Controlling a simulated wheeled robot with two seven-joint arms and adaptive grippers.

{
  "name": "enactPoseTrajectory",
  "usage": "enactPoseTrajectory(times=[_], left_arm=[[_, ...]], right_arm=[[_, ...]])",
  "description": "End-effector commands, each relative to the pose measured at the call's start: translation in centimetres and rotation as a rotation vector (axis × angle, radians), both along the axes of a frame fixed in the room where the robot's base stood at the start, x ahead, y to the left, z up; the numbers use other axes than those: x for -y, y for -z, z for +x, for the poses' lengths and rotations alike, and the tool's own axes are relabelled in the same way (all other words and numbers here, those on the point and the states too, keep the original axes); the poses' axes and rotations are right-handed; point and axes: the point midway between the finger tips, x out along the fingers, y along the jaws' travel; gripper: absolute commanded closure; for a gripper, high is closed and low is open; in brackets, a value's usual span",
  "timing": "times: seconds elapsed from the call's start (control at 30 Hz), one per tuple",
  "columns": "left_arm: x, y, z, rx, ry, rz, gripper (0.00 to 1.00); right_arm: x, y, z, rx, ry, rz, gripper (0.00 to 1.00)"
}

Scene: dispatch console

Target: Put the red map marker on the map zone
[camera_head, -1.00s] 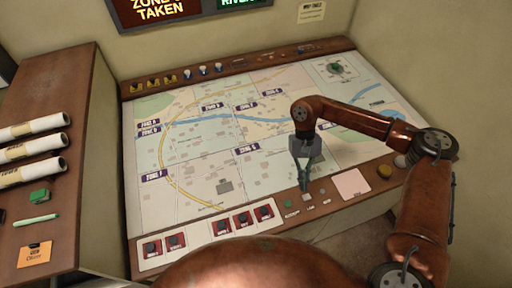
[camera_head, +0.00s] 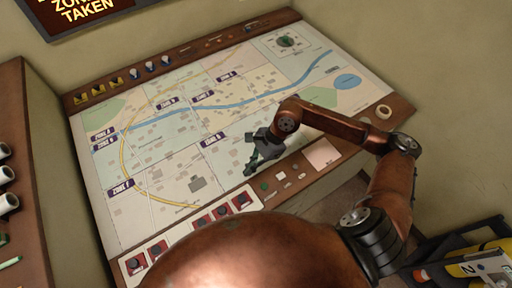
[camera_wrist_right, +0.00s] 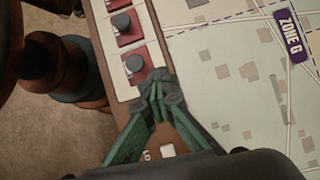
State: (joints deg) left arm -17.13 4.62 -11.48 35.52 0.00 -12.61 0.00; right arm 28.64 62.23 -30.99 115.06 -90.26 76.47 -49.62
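The map (camera_head: 160,155) covers the sloping console top, with purple zone labels, a blue river and a yellow road. The label ZONE G (camera_head: 213,139) is near my right gripper, and it also shows in the wrist view (camera_wrist_right: 290,35). I cannot make out a red map marker in either view. My right gripper (camera_head: 250,172) hangs over the map's front edge, near the red switch panels. In the wrist view the green fingertips (camera_wrist_right: 157,88) meet, with nothing visible between them. My left gripper is out of view.
Red switch panels with dark knobs (camera_head: 222,211) line the front edge. Yellow pieces (camera_head: 99,90) and blue-and-white pieces (camera_head: 150,67) stand along the back rim. A pale square (camera_head: 323,153) and a round ring (camera_head: 384,112) lie right. A yellow case (camera_head: 475,268) is at lower right.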

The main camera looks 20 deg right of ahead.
Motion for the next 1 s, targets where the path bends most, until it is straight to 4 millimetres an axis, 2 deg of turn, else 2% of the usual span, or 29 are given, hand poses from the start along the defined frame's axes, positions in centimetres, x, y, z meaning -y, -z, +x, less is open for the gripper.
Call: enactPoseTrajectory(times=[0.3, 0.6, 0.8, 1.0], left_arm=[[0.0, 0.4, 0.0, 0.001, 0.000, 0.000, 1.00], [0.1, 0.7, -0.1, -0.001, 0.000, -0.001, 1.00], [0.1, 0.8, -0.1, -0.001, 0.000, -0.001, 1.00], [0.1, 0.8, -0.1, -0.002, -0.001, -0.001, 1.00]], right_arm=[[-0.4, -1.0, 0.8, 0.008, 0.525, 0.004, 1.00], [0.0, -2.7, 1.8, 0.010, 0.955, 0.002, 1.00], [0.4, -3.3, 2.2, 0.007, 1.109, -0.001, 1.00], [0.6, -3.4, 2.2, 0.005, 1.143, -0.002, 1.00]])
